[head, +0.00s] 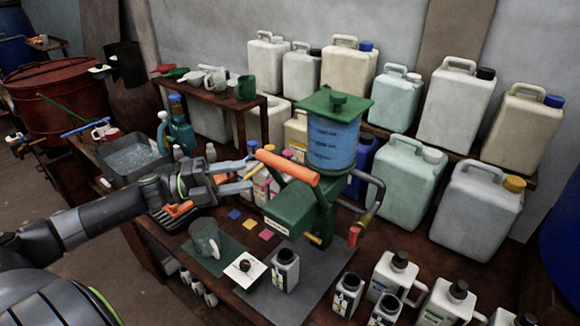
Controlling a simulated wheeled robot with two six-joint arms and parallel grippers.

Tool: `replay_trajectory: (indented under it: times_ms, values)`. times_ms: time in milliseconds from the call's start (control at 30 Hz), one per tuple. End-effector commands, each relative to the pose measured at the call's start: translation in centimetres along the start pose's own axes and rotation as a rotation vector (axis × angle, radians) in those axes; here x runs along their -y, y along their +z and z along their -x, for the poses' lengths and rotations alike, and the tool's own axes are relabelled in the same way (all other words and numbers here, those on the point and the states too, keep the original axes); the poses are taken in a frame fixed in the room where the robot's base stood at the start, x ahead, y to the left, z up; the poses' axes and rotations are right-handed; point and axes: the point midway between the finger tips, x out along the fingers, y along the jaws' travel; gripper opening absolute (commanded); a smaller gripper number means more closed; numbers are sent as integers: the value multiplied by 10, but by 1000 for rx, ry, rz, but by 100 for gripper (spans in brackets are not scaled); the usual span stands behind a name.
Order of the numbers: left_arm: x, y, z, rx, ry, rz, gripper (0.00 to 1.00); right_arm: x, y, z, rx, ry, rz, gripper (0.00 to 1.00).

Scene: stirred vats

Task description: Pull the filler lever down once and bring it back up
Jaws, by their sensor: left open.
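The filler is a green machine (296,209) with a blue tank (331,143) under a green lid, standing on the bench. Its lever has a thick orange handle (288,167), which sits high at the front of the machine, slanting down to the right. My left gripper (246,174) is open and empty, its fingers pointing right, close to the left end of the handle. I cannot tell whether a finger touches it. My right gripper is not in view.
Small coloured squares (250,224) lie nearby. Large jerrycans (480,208) crowd the back and right. Black-capped bottles (396,274) fill the front right. A grey basin (130,157) is at left.

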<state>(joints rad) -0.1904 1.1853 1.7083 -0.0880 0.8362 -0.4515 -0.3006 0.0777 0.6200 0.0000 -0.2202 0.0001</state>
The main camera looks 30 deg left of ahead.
Motion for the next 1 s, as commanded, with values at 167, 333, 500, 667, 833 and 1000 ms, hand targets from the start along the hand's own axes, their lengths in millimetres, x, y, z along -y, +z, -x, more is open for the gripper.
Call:
replay_trajectory:
  times_ms: [167,333,500,667,833,1000]
  values:
    - [2,0,-30,0,-7,-2,48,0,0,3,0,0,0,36]
    - [2,0,-52,0,-5,0,48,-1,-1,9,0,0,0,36]
    - [3,1,-75,1,-5,1,48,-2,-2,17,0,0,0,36]
    - [3,1,-94,2,-5,2,48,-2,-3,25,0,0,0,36]
    - [2,1,-108,1,-2,1,48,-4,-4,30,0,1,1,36]
    - [0,0,-114,1,0,1,48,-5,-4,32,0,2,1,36]
